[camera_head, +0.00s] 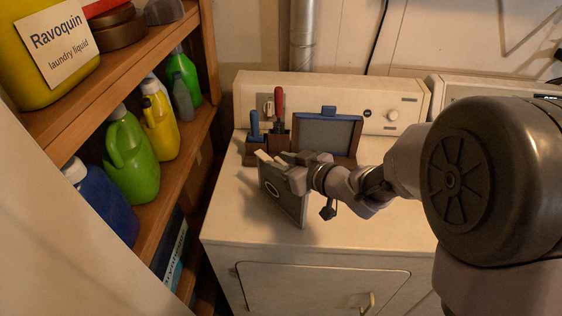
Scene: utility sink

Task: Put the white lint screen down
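My gripper (287,163) is shut on the white lint screen (286,198), at its upper edge. The screen is a dark grey panel with a pale top edge and a white ring mark on its face. It hangs steeply tilted over the dryer top (240,215). I cannot tell whether its lower corner touches the dryer. My fingers hide part of its upper edge.
Behind it stands a dark wooden rack (279,143) with a blue-handled tool (254,127), a red-handled tool (279,103) and a blue-framed screen (327,133). A shelf (175,172) with bottles stands left. The dryer's front left top is clear.

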